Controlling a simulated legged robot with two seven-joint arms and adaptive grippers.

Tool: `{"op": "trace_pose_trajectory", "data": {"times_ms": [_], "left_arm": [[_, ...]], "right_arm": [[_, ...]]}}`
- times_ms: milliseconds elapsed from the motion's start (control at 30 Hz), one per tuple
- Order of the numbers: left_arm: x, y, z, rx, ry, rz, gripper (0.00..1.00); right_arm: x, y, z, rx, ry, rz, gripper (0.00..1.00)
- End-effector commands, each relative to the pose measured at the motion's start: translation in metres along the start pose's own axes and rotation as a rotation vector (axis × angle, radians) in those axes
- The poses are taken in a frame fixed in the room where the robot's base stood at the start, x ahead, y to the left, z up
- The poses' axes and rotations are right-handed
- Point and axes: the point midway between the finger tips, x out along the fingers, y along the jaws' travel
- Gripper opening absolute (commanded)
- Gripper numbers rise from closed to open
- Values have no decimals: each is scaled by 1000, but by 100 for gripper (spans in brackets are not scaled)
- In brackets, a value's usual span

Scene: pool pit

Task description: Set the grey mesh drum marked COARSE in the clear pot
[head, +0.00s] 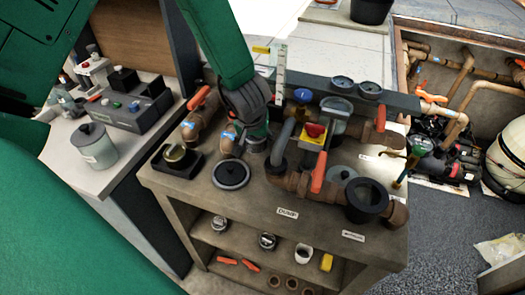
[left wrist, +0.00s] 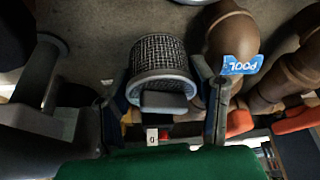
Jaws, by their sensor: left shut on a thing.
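A grey mesh drum (left wrist: 158,58) with a smooth grey rim is between the fingers of my left gripper (left wrist: 165,103) in the left wrist view. In the head view my left gripper (head: 257,128) is shut on it at the back of the bench, and the drum (head: 257,145) shows only in part below the fingers. I cannot read a COARSE mark on it. I cannot tell whether it touches the bench. A clear, round-rimmed vessel (head: 336,107), possibly the clear pot, stands among pipes to the gripper's right. My right gripper is not in view.
Brown pipes with orange handles and a red-and-yellow switch (head: 314,131) crowd the bench (head: 225,203). A lidded clear jar (head: 96,146) stands on the left counter.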

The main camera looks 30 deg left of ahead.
Motion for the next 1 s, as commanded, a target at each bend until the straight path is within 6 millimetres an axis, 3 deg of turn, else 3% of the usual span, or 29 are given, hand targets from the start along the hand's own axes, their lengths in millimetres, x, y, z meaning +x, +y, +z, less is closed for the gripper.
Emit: {"op": "trace_pose_trajectory", "data": {"times_ms": [400,733,767,800,1000], "left_arm": [[42,0,17,-1,0,0,21],[46,0,18,1,2,0,21],[45,0,18,1,2,0,60],[45,0,18,1,2,0,70],[45,0,17,1,1,0,70]], "right_arm": [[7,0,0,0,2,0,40],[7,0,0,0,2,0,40],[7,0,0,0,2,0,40],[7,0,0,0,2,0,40],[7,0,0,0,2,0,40]]}}
